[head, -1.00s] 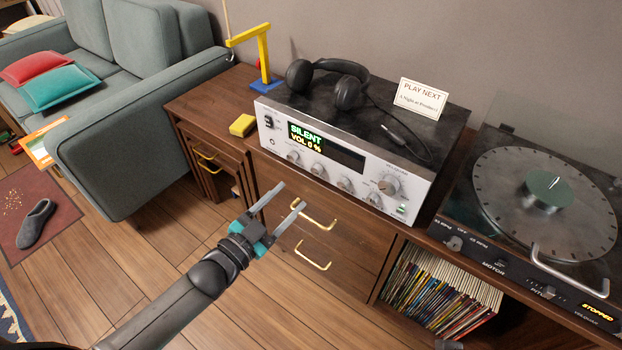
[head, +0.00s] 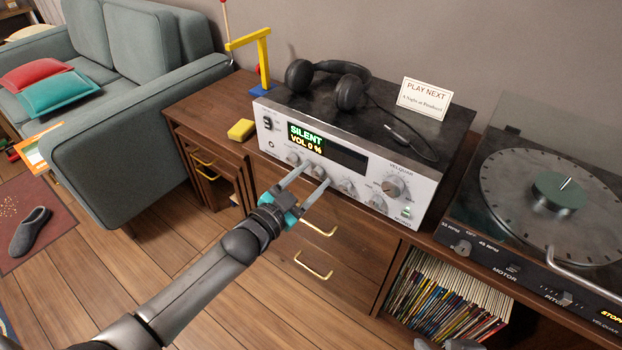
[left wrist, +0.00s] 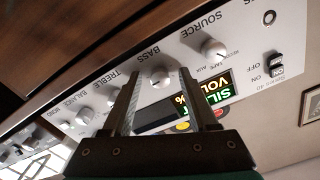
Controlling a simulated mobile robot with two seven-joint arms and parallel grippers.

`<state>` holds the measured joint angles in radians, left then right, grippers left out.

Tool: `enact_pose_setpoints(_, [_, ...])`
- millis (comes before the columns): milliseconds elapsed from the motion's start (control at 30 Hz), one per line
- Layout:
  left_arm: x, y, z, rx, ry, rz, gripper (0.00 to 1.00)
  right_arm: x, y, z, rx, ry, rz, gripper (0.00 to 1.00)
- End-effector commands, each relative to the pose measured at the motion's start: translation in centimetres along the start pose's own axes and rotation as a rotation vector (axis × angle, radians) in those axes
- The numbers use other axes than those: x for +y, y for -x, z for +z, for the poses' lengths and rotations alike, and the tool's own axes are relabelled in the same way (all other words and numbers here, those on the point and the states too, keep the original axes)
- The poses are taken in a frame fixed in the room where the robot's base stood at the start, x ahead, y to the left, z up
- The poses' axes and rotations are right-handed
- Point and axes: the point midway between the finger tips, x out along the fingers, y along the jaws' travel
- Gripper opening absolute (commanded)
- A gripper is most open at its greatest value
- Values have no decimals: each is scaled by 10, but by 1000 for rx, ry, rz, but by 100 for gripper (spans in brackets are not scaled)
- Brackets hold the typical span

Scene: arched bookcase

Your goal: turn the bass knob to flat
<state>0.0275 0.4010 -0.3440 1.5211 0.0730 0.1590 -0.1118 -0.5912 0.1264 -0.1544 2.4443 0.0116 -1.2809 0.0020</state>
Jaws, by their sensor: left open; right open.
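The bass knob (head: 318,172) is a small silver knob on the amplifier's pale front panel, below the lit display. In the left wrist view the bass knob (left wrist: 160,77) shows under the word BASS, between my two fingers. My left gripper (head: 315,174) is open in front of the panel, its fingertips on either side of the knob. I cannot tell whether they touch it. The knob's pointer mark is too small to read. My right gripper is not clearly in view; only grey parts of mine show at the bottom edge.
The source knob (left wrist: 213,48) and treble knob (left wrist: 115,98) flank the bass knob closely. Headphones (head: 350,90) and a PLAY NEXT card (head: 424,98) are on the amplifier (head: 437,158). A turntable (head: 500,235) stands to the right, a yellow block (head: 241,130) to the left.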

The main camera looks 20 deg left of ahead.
Motion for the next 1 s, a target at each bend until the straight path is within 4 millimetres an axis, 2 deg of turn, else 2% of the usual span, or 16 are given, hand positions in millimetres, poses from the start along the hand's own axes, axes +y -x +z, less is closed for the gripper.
enact_pose_setpoints(133, [0, 0, 0, 0, 0, 0, 59, 0, 0, 0, 0, 0, 0, 50])
enact_pose_setpoints(667, [0, 0, 0, 1, -1, 0, 0, 0, 0, 0, 0, 1, 0, 50])
enact_pose_setpoints(1000, [0, 0, 0, 1, 1, 0, 0, 0, 0, 0, -2, 1, 1, 50])
